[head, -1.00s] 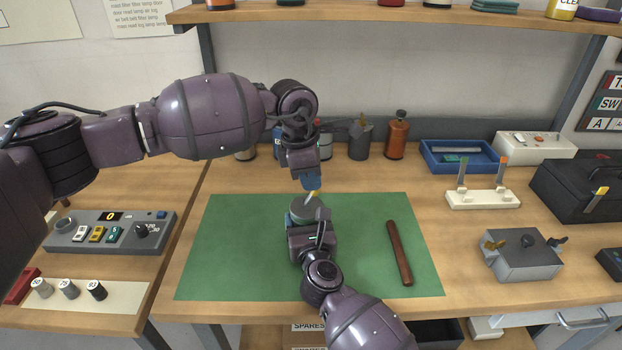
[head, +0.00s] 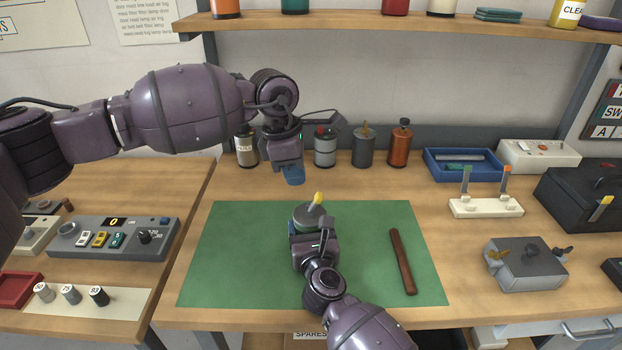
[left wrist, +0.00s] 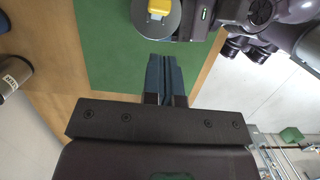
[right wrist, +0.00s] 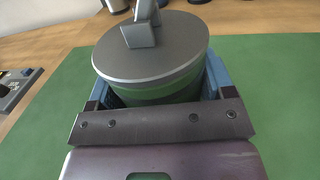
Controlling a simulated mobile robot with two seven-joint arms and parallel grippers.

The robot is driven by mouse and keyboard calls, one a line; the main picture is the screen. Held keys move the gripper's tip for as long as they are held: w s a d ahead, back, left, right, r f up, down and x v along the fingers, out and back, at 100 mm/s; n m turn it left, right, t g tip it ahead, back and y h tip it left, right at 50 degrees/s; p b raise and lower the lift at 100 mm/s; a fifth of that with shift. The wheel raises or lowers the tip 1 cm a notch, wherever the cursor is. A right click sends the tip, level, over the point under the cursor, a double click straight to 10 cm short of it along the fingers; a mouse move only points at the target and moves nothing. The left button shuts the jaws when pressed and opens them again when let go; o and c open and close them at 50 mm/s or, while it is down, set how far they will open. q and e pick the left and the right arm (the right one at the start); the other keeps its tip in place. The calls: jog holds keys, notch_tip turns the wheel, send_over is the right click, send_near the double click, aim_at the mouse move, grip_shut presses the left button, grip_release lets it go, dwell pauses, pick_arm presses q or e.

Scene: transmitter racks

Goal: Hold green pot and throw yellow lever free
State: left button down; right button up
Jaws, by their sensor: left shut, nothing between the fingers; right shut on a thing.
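The green pot (right wrist: 165,93) stands on the green mat with a grey lid (head: 304,217). It shows a greenish band below the lid in the right wrist view. The yellow-tipped lever (head: 318,198) rises from the lid and leans right in the head view; its yellow tip (left wrist: 159,8) also shows at the top of the left wrist view. My right gripper (head: 307,229) is shut around the pot's body, one blue finger on each side. My left gripper (head: 293,179) is shut and empty, behind and left of the lever, apart from it.
A brown rod (head: 402,262) lies on the green mat (head: 235,270) to the right. Several canisters, including an orange one (head: 396,147), stand along the back. A white block with two levers (head: 486,206) and a grey box (head: 526,265) are at right. The mat's left part is clear.

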aim_at(319, 194)
pick_arm(q)
jog(key=a+r, duration=0.3)
jog(key=r, duration=0.6)
jog(key=shift+r, duration=0.2)
jog(key=c, duration=1.8)
grip_release()
jog(key=shift+c, duration=0.2)
jog(key=shift+o, duration=1.1)
jog(key=shift+f, duration=0.15)
jog(key=o, duration=0.7)
jog(key=d+f, duration=0.1)
jog(key=d+f+h, duration=0.1)
jog(key=f, duration=0.1)
jog(key=d+f+h, duration=0.1)
jog(key=shift+w+d+f, duration=0.1)
jog(key=shift+w+f, duration=0.2)
jog(key=shift+f, duration=0.1)
jog(key=x, duration=1.3)
jog(key=shift+d+r, duration=0.1)
jog(key=shift+d, duration=0.15)
